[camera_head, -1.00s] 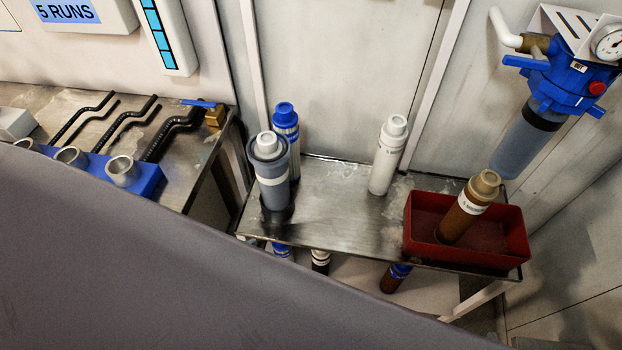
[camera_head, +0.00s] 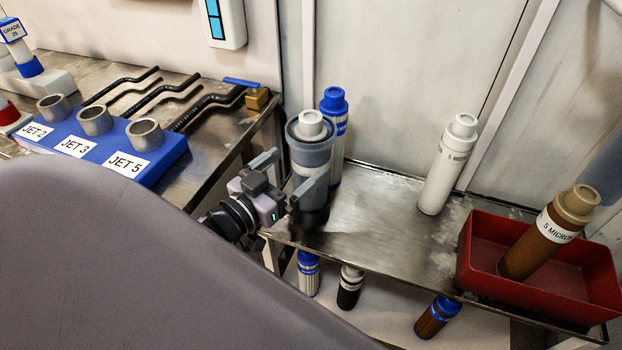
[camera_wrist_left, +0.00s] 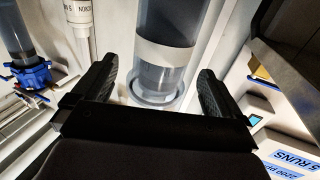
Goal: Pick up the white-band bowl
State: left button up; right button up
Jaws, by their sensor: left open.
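The white-band bowl (camera_head: 311,154) is a grey see-through cylinder with a white band around it. It stands upright at the left end of the metal shelf, with a white-capped cartridge inside. My left gripper (camera_head: 297,168) is open, with one finger to each side of the bowl at about band height in the head view. In the left wrist view the bowl (camera_wrist_left: 166,55) shows between and beyond the two open fingers (camera_wrist_left: 155,88), with gaps on both sides. I see no contact. My right gripper is not in view.
A blue-capped cartridge (camera_head: 333,130) stands close behind the bowl. A white cartridge (camera_head: 447,165) stands mid-shelf. A red tray (camera_head: 478,262) holds a brown cartridge (camera_head: 545,240). The metal shelf (camera_head: 385,215) is clear between. A bench with a blue jet rack (camera_head: 165,160) is at left.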

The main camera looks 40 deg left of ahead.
aim_at(297, 160)
pick_arm(q)
jog(key=w, duration=0.3)
jog(key=w+r, duration=0.1)
jog(key=w, duration=0.1)
jog(key=shift+w+d+f, duration=0.15)
jog(key=shift+w, duration=0.6)
jog(key=c, duration=1.6)
jog(key=shift+o, duration=0.2)
jog(key=shift+r, duration=0.25)
